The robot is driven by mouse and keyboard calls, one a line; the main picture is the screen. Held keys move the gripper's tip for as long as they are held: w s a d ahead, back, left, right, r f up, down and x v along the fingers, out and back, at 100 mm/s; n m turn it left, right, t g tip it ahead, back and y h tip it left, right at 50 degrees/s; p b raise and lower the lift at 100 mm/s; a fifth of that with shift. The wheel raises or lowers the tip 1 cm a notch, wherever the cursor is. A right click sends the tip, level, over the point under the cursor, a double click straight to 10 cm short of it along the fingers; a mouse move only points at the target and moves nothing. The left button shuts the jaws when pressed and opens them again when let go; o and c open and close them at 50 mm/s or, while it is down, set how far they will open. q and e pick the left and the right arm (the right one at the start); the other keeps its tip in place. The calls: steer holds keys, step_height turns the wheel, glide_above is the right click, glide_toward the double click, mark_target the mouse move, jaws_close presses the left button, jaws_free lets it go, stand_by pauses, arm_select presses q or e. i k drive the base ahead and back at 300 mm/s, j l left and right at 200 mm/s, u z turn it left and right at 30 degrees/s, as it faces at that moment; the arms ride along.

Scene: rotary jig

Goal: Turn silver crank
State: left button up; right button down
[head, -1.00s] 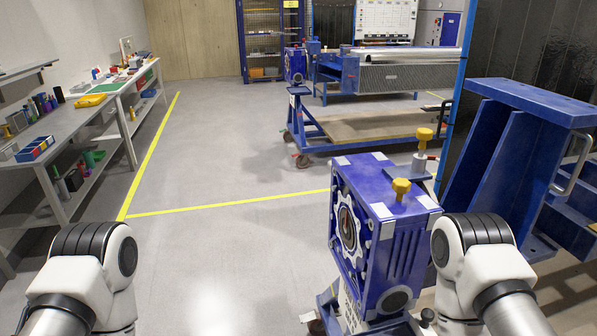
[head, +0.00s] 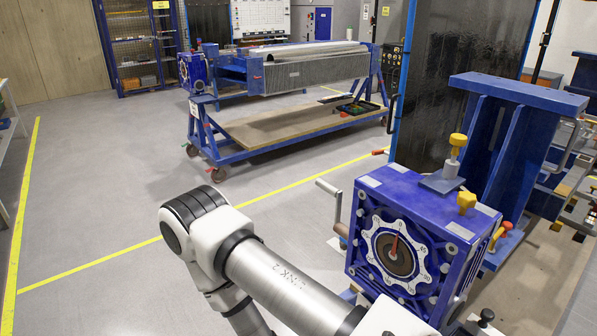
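The silver crank (head: 338,208) sticks out at the left side of a blue gearbox (head: 440,215). Its grip (head: 328,187) points up and to the left, and its lower end runs to a brown part beside the housing. The gearbox front carries a silver toothed dial (head: 396,255) with a red pointer aimed nearly straight up. One of my arms crosses the lower middle of the head view, in front of the gearbox's lower left. Neither of my grippers shows, so I cannot tell their state or whether one touches the crank.
Yellow knobs (head: 458,141) stand on the gearbox top. A blue steel bracket (head: 515,90) rises behind it on the right. A blue wheeled cart (head: 225,148) stands farther back. The grey floor on the left, with yellow lines (head: 95,265), is clear.

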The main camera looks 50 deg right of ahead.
mark_target(340, 229)
steer(key=i+z, duration=0.25)
steer(key=z, duration=0.15)
steer(key=i+z, duration=0.55)
steer(key=z, duration=0.3)
steer(key=i+j+z, duration=0.2)
steer(key=z, duration=0.2)
steer(key=i+j+z, duration=0.2)
steer(key=j+z, duration=0.2)
